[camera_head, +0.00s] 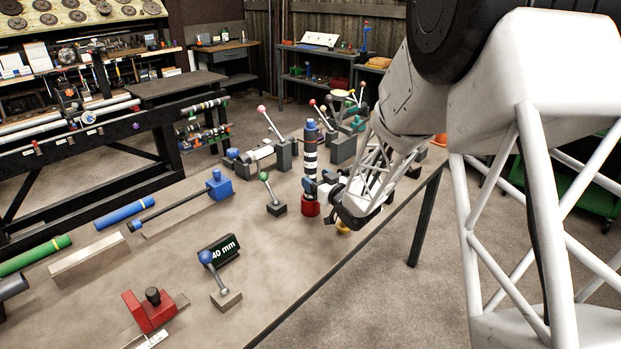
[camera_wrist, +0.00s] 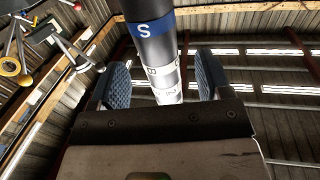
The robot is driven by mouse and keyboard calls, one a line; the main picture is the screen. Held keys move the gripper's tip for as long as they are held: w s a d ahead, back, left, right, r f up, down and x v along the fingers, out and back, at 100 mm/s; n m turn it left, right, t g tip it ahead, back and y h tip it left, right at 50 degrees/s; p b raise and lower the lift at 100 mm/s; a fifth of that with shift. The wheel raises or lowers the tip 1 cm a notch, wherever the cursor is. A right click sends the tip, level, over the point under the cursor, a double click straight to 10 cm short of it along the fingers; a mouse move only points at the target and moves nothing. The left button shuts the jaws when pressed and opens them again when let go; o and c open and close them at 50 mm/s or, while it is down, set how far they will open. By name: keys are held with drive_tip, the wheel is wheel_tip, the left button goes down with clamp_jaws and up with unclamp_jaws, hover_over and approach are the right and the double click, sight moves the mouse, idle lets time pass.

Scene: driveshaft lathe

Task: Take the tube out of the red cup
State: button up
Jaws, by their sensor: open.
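The tube (camera_head: 310,160) stands upright in the red cup (camera_head: 310,207) on the workbench. It is banded in black, white and blue, with a blue top. My gripper (camera_head: 317,188) is low on the tube, just above the cup. In the wrist view the tube (camera_wrist: 153,38) shows a blue band with an S and runs between the two blue-padded fingers of my gripper (camera_wrist: 162,75). The fingers are open, one on each side of the tube. A gap shows on both sides. The red cup is out of the wrist view.
Lever stands with coloured knobs are behind the tube, and a green-knobbed lever (camera_head: 268,190) is to its left. A black 40 mm block (camera_head: 218,249), a red fixture (camera_head: 149,310) and blue (camera_head: 123,213) and green (camera_head: 36,254) tubes lie further left. Bare bench (camera_head: 290,262) lies in front.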

sight(307, 172)
drive_tip(key=shift+w+a, duration=0.1)
drive_tip(key=shift+w, duration=0.05)
drive_tip(key=shift+x, duration=2.5)
drive_tip(key=shift+c, duration=0.3)
clamp_jaws()
